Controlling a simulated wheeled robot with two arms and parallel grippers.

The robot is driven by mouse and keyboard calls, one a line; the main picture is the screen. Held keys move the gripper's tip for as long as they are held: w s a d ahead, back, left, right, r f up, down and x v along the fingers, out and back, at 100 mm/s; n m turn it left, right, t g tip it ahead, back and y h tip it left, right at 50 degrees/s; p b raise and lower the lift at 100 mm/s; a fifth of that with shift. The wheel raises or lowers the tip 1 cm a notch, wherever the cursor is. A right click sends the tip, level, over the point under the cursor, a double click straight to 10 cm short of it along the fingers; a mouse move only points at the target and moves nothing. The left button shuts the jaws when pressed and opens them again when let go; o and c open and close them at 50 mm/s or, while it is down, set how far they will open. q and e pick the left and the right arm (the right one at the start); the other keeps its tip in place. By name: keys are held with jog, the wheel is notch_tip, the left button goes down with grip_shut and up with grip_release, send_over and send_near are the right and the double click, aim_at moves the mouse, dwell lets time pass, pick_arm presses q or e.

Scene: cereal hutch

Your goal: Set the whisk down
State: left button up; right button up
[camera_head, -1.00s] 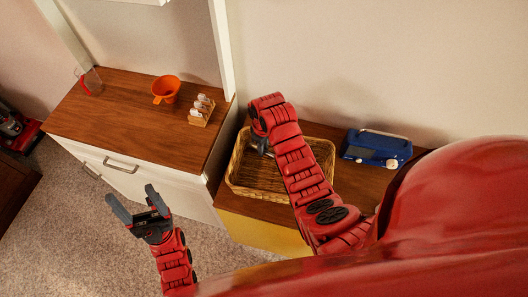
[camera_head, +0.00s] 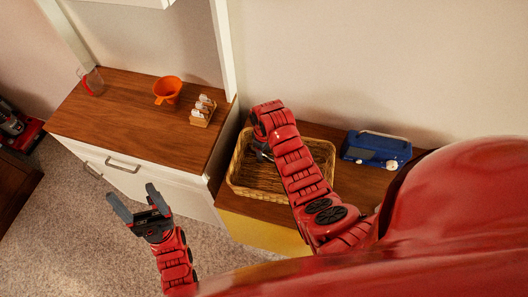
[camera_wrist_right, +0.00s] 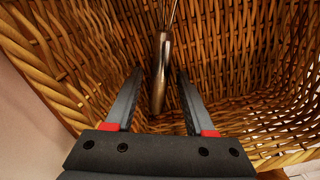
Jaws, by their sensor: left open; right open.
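The whisk (camera_wrist_right: 161,52) is in the wicker basket (camera_wrist_right: 95,60), its metal handle toward me in the right wrist view and its wires running out of the top of the frame. My right gripper (camera_wrist_right: 160,76) is open, with one finger on each side of the handle and gaps showing on both sides. In the head view my right gripper (camera_head: 262,152) is low over the left part of the basket (camera_head: 250,193), mostly hidden by its own arm. My left gripper (camera_head: 132,209) is open and empty above the carpet, in front of the white cabinet.
A blue radio (camera_head: 376,149) stands right of the basket. On the wooden counter (camera_head: 130,108) to the left are an orange funnel-like vessel (camera_head: 167,88), a small rack (camera_head: 203,111) and a clear cup (camera_head: 91,82). A white post rises between counter and basket.

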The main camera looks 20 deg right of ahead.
jog(key=shift+r, duration=0.25)
jog(key=shift+w+r+b, duration=0.1)
jog(key=shift+r+b, duration=0.4)
jog(key=shift+r, duration=0.45)
notch_tip(320, 180, up, 5)
jog(key=shift+f+p, duration=0.15)
jog(key=shift+p, duration=0.35)
notch_tip(320, 180, up, 5)
jog(key=p, duration=0.4)
